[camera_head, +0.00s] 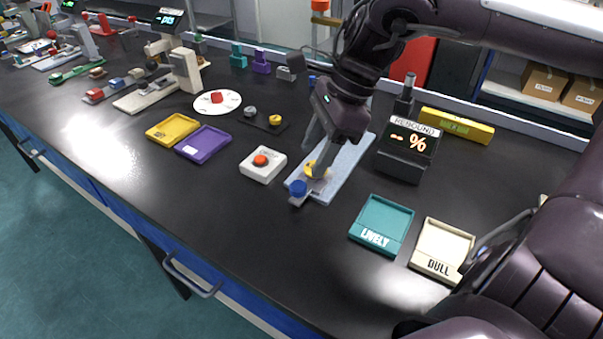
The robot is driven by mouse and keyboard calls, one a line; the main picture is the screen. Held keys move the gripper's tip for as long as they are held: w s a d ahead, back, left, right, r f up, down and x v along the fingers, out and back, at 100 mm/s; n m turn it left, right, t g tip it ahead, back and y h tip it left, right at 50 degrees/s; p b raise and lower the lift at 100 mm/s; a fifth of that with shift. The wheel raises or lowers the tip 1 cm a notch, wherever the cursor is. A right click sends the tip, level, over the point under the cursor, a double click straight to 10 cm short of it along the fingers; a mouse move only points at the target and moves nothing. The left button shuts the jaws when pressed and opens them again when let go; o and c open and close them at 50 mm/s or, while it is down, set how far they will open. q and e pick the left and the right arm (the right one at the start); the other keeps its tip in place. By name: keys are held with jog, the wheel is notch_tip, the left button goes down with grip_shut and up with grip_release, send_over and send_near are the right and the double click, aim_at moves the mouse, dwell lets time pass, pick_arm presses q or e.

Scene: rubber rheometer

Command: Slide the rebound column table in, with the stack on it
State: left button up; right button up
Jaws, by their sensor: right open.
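The rebound column table is a pale blue-grey plate (346,164) on the black bench, in front of the display unit reading "REBOUND -- %" (408,146). A blue knob (299,188) stands on a small grey tab at its near end. A yellow round piece (312,168), apparently part of the stack, sits on the plate near that end, partly hidden by a finger. My right gripper (317,168) points down over the near end of the plate, its jaws open around or beside the yellow piece, behind the knob. I cannot tell whether the fingers touch it. My left gripper is not in view.
A white box with a red button (263,164) stands left of the plate. The teal LIVELY tray (383,222) and cream DULL tray (441,248) lie to the right. Yellow (172,129) and purple (203,143) trays lie further left. The bench front before the knob is clear.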

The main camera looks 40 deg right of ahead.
aim_at(299, 185)
jog(key=x, duration=0.6)
jog(key=shift+a+f, duration=0.25)
jog(key=shift+w, duration=0.1)
grip_shut()
